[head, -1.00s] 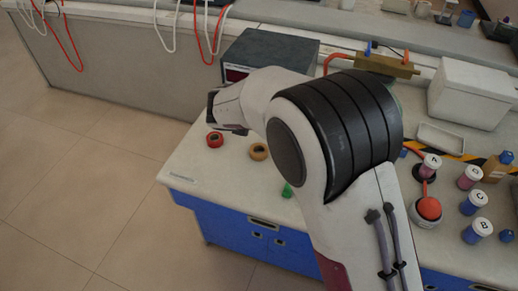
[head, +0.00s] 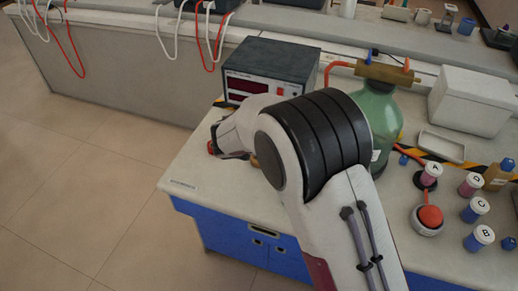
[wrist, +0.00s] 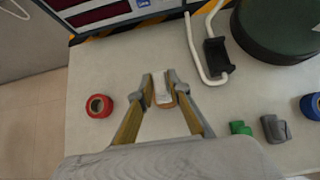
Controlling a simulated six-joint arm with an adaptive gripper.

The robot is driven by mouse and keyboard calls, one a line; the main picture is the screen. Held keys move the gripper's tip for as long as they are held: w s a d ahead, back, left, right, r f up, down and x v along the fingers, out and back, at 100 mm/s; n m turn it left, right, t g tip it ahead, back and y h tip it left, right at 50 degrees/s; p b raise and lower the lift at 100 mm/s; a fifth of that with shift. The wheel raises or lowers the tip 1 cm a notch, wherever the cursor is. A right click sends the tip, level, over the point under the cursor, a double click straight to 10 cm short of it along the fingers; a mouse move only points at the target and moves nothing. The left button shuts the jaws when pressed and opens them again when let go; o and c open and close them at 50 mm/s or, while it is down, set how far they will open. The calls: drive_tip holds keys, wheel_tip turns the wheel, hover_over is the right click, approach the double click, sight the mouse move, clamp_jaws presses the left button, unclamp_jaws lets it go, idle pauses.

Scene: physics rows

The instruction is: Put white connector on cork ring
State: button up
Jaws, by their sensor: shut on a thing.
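My gripper (wrist: 163,86) is shut on the white connector (wrist: 162,88), which sits between the fingertips in the wrist view. The cork ring (wrist: 169,103) is a tan ring directly below the connector in that view, partly hidden by it and the fingers. The connector overlaps the ring in the picture; I cannot tell whether they touch. In the head view my gripper (head: 233,150) is low over the bench, and my arm hides the connector and most of the ring.
A red ring (wrist: 99,106) lies left of my gripper. A green connector (wrist: 240,128), a grey connector (wrist: 275,129) and a blue ring (wrist: 312,106) lie to the right. A white bent tube with a black clip (wrist: 215,56), a green bottle (head: 378,122) and a display box (head: 268,66) stand behind.

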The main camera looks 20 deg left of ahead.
drive_tip(key=shift+f, duration=1.85)
drive_tip(key=shift+f, duration=0.1)
drive_tip(key=o, duration=0.9)
drive_tip(key=shift+s+r, duration=0.1)
drive_tip(key=shift+r, duration=0.15)
drive_tip(key=v, duration=1.1)
drive_tip(key=shift+s+r, duration=0.2)
drive_tip(key=shift+s, duration=0.05)
drive_tip(key=shift+d, duration=0.1)
